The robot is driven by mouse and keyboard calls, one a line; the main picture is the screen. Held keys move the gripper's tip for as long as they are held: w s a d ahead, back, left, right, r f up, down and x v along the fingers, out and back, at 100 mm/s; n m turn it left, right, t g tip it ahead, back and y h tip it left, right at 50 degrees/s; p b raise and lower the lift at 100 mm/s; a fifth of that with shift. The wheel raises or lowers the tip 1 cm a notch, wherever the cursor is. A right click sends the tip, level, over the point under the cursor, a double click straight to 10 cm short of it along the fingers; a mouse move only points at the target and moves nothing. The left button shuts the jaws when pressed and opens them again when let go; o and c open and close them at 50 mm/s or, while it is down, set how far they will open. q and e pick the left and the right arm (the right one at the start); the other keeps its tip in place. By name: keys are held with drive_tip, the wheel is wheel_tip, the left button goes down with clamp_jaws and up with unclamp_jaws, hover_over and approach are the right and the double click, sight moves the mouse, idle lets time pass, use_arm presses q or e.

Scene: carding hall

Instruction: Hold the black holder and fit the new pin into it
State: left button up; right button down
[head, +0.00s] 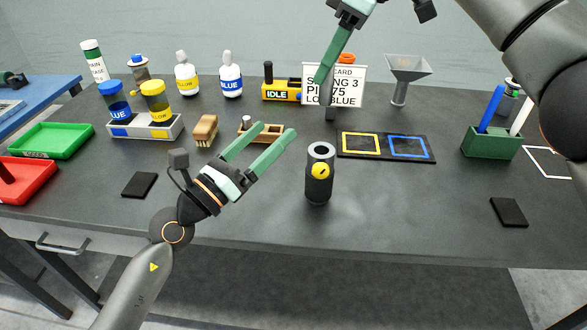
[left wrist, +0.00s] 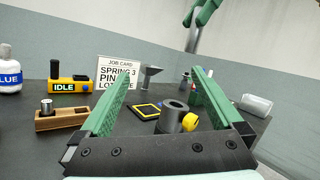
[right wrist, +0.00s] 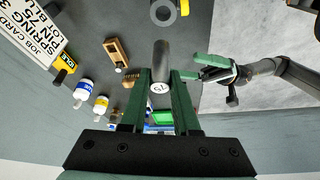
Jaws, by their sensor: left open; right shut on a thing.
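The black holder (head: 318,190) stands upright on the table, with a grey ring around an open hole on top and a yellow knob on its side. It also shows between my left fingers in the left wrist view (left wrist: 172,118). My left gripper (head: 277,130) is open and empty, left of the holder and apart from it. My right gripper (head: 322,78) is shut on a dark grey pin (right wrist: 161,60), held above the table behind the holder. The pin has a pale, marked end. A wooden block (left wrist: 62,120) with a metal piece in it stands behind my left gripper.
A mat with yellow and blue squares (head: 428,158) lies right of the holder. The job card (head: 350,75), yellow IDLE box (head: 283,90) and funnel (head: 408,68) stand behind. A green pen box (head: 490,143) is right. Bare table surrounds the holder's front.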

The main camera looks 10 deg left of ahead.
sight(320, 183)
use_arm(q)
drive_tip(key=d+f+m+g, duration=0.1)
drive_tip(key=f, duration=0.1)
drive_tip(key=d+f+m+g, duration=0.1)
drive_tip(key=d+f+m, duration=0.1)
drive_tip(key=d+f+m+g, duration=0.1)
drive_tip(key=f+m+g, duration=0.1)
drive_tip(key=shift+s+d+f, duration=0.25)
drive_tip(key=shift+d+f, duration=0.1)
drive_tip(key=shift+d, duration=0.05)
wheel_tip(320, 183, down, 7)
drive_tip(key=shift+f, duration=0.2)
drive_tip(key=x, duration=0.7)
drive_tip(key=shift+w+d+f, duration=0.15)
drive_tip(key=shift+d+f, duration=0.05)
drive_tip(key=shift+f, duration=0.15)
idle(0.8)
drive_tip(key=shift+c, duration=0.4)
clamp_jaws()
idle(0.6)
idle(0.7)
idle(0.9)
